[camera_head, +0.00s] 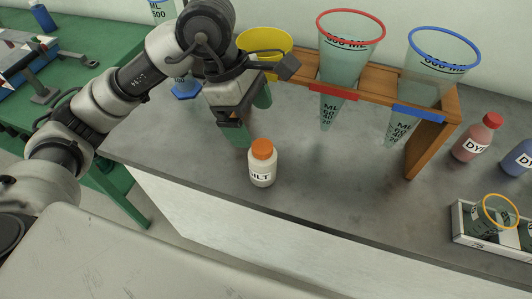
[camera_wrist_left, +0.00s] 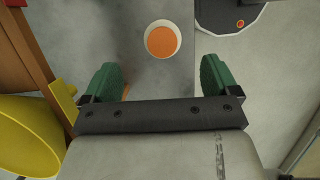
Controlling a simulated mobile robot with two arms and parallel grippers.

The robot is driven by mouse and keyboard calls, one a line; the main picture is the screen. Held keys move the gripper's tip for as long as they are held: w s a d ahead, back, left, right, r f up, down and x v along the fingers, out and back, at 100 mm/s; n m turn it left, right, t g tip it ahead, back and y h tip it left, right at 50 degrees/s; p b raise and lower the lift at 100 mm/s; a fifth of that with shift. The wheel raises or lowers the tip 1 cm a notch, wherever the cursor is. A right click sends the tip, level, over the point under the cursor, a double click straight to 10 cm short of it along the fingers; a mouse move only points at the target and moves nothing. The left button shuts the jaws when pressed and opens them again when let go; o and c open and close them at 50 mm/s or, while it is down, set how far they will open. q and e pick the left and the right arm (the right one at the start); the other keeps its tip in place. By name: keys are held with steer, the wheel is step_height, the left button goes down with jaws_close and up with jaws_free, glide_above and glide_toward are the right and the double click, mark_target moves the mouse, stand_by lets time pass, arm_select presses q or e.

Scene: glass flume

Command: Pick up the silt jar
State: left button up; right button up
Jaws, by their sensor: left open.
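The silt jar (camera_head: 262,167) is a small whitish jar with an orange lid and a label reading "ILT" in part. It stands upright on the grey bench top near its front edge. My left gripper (camera_head: 253,118) is open and empty, just behind and above the jar. In the left wrist view the jar (camera_wrist_left: 162,40) shows from above, its orange lid ahead of the left gripper (camera_wrist_left: 161,80) and lying between the lines of the two green fingers. The fingers do not touch it there. My right gripper is in neither view.
A wooden rack (camera_head: 440,104) holds clear cones with red and blue rims behind the jar. A yellow-rimmed cone (camera_head: 265,40) is close to the left gripper. A red dye bottle (camera_head: 477,138) and a white tray (camera_head: 462,232) stand at the right. Bench right of the jar is clear.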

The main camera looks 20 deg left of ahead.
mark_target(260, 146)
arm_select(q)
steer(key=shift+a+f, duration=0.15)
steer(key=shift+f, duration=0.25)
steer(key=x, duration=0.4)
steer(key=shift+f, duration=0.15)
steer(key=p+x, duration=0.1)
steer(key=x, duration=0.4)
steer(key=shift+s, duration=0.15)
steer(key=shift+f, duration=0.25)
steer(key=c, duration=1.1)
steer(key=shift+o, duration=0.2)
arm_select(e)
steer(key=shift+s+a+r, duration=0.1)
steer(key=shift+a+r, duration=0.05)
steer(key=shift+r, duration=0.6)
arm_select(q)
steer(key=shift+r, duration=0.1)
